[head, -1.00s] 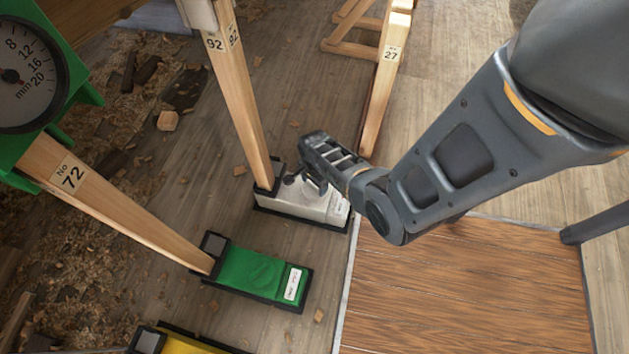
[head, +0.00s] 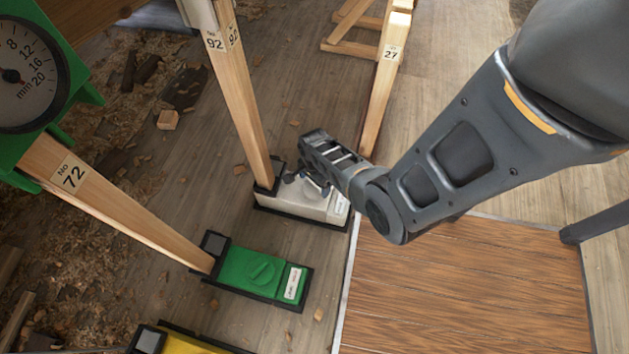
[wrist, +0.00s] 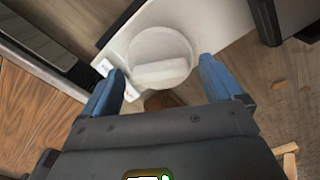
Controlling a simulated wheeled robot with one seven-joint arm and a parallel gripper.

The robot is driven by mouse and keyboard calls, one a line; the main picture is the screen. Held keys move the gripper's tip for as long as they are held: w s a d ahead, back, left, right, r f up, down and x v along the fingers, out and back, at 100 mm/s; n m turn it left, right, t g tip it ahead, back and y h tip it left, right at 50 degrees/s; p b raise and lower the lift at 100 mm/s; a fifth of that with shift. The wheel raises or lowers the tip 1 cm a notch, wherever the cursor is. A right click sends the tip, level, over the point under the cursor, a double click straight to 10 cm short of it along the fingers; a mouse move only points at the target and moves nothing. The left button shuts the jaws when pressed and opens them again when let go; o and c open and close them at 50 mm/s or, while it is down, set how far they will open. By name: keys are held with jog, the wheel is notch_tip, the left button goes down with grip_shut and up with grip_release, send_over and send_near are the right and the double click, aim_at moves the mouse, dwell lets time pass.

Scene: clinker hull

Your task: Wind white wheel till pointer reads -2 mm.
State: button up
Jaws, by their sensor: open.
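The white wheel (wrist: 160,48) is a round disc with a raised straight grip bar across it, on top of a white box in the wrist view. In the head view the white box (head: 291,205) stands at the foot of post 92, and my gripper hides most of its top. My gripper (wrist: 162,68) is open, with one blue finger on each side of the wheel's bar and a visible gap to it. In the head view my gripper (head: 313,186) is just over the box. The white wheel's own dial and pointer are not in view.
A green box (head: 250,273) with a green wheel and a yellow box (head: 185,343) stand nearer. A green-framed dial (head: 28,78) marked in mm is at the upper left, above post 72 (head: 110,205). Post 27 (head: 385,90) stands behind my arm. Wood scraps litter the floor.

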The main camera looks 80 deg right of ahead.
notch_tip(320, 180, up, 8)
jog(key=p, duration=0.4)
jog(key=shift+f, duration=0.15)
jog(key=shift+c, duration=0.3)
